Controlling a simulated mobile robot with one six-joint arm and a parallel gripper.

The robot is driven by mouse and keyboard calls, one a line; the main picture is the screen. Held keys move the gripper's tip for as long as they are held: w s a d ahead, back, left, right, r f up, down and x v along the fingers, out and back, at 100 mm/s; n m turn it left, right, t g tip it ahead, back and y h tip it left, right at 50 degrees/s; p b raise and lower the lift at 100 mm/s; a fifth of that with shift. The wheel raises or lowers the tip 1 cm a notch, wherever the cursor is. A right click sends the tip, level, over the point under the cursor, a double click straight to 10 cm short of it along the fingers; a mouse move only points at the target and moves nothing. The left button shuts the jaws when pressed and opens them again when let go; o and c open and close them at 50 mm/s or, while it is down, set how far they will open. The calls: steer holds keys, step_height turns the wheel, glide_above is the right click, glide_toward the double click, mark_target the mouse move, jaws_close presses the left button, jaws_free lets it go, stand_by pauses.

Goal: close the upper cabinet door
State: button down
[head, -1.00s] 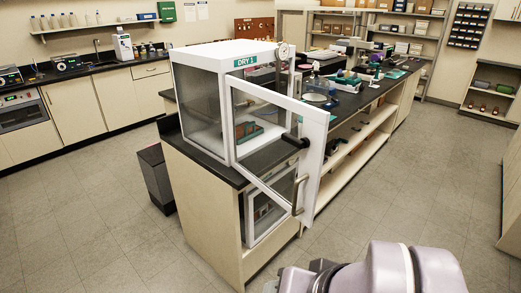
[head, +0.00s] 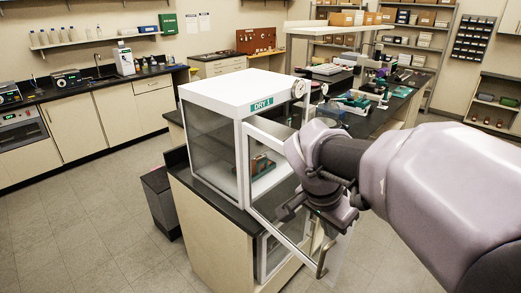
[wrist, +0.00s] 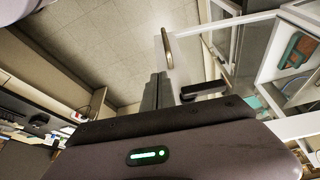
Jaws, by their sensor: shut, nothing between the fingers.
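The upper cabinet (head: 217,92) is a white, glass-sided box labelled DRY 1 on the black-topped bench. Its white-framed glass door (head: 262,218) stands open, swung out toward me; it also shows in the wrist view (wrist: 225,22). A black handle (wrist: 205,90) lies just right of my gripper's fingers (wrist: 155,90) in the wrist view; contact cannot be told. A bronze bar handle (wrist: 167,48) shows beyond the fingers, and in the head view (head: 322,260). My gripper (head: 284,212) is shut and empty, in front of the door, and its wrist hides part of the door.
A lower glass-fronted cabinet (head: 272,252) sits in the bench below. Instruments crowd the black benchtop (head: 398,104) behind. A dark bin (head: 160,200) stands left of the bench. The floor (head: 75,240) at the left is clear.

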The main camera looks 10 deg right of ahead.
steer(key=d, duration=0.1)
steer(key=w+d+f, duration=0.1)
steer(key=d, duration=0.1)
steer(key=w+d+f, duration=0.1)
steer(key=shift+w+d+f, duration=0.15)
steer(key=shift+d+f, duration=0.05)
